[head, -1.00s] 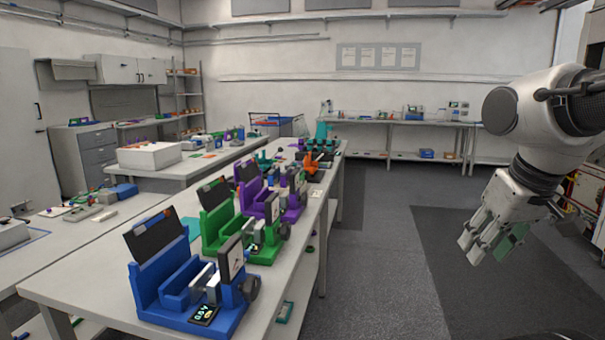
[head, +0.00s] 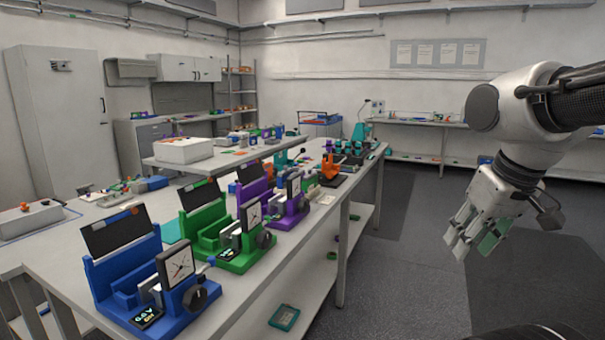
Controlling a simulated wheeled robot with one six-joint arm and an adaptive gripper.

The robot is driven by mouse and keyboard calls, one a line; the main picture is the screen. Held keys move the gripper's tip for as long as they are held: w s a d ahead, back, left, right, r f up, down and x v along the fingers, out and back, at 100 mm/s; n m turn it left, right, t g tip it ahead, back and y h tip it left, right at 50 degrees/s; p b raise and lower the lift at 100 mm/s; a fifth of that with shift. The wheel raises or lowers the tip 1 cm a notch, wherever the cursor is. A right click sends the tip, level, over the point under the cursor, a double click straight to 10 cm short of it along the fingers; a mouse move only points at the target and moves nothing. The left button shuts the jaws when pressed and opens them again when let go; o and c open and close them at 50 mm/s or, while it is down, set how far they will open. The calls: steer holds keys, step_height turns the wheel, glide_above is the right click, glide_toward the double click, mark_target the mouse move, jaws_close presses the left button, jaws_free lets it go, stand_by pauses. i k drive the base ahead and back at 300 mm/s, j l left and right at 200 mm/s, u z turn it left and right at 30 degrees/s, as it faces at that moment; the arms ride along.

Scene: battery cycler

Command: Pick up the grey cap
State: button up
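I cannot make out a grey cap for certain in the head view; the small parts on the benches are too small to tell. My gripper (head: 474,236) hangs at the right over the dark floor, fingers pointing down. A blue cycler (head: 125,285), a green cycler (head: 207,222) and a purple cycler (head: 252,190) stand in a row on the long white bench (head: 250,291).
An orange device (head: 331,170) and teal items stand farther along this bench. A second bench at left holds a white box (head: 184,150) and small parts. A teal tray (head: 284,317) lies on the lower shelf. The floor (head: 410,265) right of the bench is clear.

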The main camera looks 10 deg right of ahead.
mark_target(311, 173)
steer(key=i+l+u, duration=0.25)
steer(key=i+l, duration=0.15)
steer(key=l, duration=0.2)
steer(key=i+l+u, duration=0.1)
steer(key=l, duration=0.25)
steer(key=i+l+u, duration=0.15)
steer(key=i+l, duration=0.15)
steer(key=i+l+u, duration=0.2)
steer(key=i+l, duration=0.2)
steer(key=l, duration=0.25)
steer(key=i+l+u, duration=0.15)
steer(key=l, duration=0.2)
steer(key=i+l+u, duration=0.1)
steer(key=l, duration=0.25)
steer(key=i+l+u, duration=0.1)
steer(key=i+l, duration=0.15)
steer(key=i+l+u, duration=0.1)
steer(key=l, duration=0.4)
steer(key=i+l+u, duration=0.1)
steer(key=l, duration=0.3)
steer(key=i+l, duration=0.35)
steer(key=i+l+u, duration=0.05)
